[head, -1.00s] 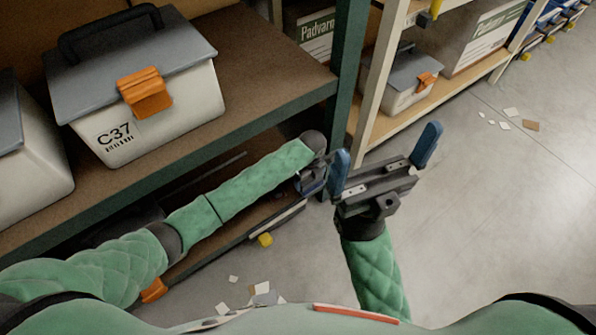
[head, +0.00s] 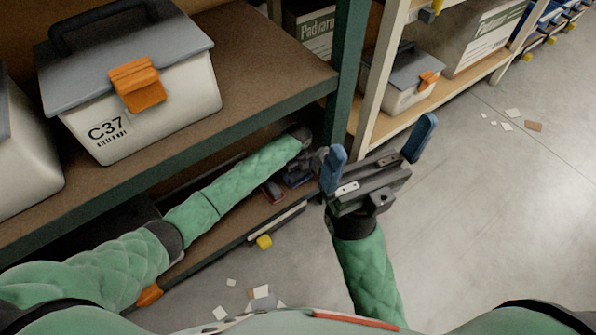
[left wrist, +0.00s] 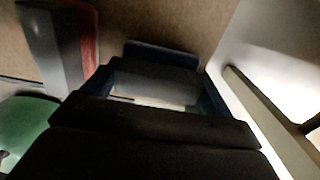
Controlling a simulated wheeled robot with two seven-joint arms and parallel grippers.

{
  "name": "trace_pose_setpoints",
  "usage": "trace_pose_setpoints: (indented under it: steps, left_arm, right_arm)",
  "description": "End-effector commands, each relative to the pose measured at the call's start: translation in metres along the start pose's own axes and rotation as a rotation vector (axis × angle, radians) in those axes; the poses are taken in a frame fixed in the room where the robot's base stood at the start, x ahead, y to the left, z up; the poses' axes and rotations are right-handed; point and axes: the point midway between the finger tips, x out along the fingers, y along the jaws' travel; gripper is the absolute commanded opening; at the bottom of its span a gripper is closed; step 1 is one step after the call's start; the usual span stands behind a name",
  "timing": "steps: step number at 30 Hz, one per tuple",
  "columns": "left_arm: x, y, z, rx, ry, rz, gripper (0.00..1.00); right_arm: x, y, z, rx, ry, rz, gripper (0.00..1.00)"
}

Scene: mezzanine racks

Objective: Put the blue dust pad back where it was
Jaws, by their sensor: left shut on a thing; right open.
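The blue dust pad (left wrist: 160,50), a grey-bodied block with a dark blue edge, sits between the fingers of my left gripper (left wrist: 158,82) in the left wrist view. In the head view the pad (head: 297,180) shows small and dark at the lower shelf. My left gripper (head: 310,165) is shut on it, partly hidden behind my right gripper. I cannot tell whether the pad touches the shelf board. My right gripper (head: 375,165) is open and empty, in front of the racks.
A red-edged grey block (left wrist: 75,40) lies left of the pad; it also shows in the head view (head: 272,191). The lower shelf (head: 215,238) lies under the upper shelf (head: 255,95) holding the C37 box (head: 140,115). A green post (head: 345,75) stands right. Scraps (head: 262,292) litter the floor.

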Motion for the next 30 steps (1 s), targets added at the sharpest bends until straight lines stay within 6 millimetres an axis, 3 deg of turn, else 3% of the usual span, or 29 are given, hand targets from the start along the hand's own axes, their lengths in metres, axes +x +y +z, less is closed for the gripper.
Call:
trace_pose_setpoints:
  steps: [6, 7, 9, 17, 30]
  left_arm:
    - [0.001, 0.0, 0.0, 0.0, 0.0, 0.0, 0.64]
    - [0.001, 0.0, 0.0, 0.001, 0.0, 0.0, 0.89]
    - [0.001, 0.0, 0.0, 0.001, 0.0, 0.0, 1.0]
    - [0.0, 0.0, 0.0, 0.001, 0.0, -0.001, 1.0]
    - [-0.06, -0.001, 0.0, 0.002, -0.001, -0.001, 1.0]
  right_arm:
    - [0.0, 0.001, -0.001, -0.005, -0.005, 0.003, 1.0]
    - [-0.001, 0.001, -0.001, -0.006, -0.007, 0.004, 1.0]
    - [-0.002, 0.001, -0.001, -0.007, -0.01, 0.005, 1.0]
    - [-0.003, 0.002, -0.001, -0.007, -0.012, 0.002, 1.0]
    - [0.011, 0.006, -0.003, -0.048, -0.018, -0.023, 1.0]
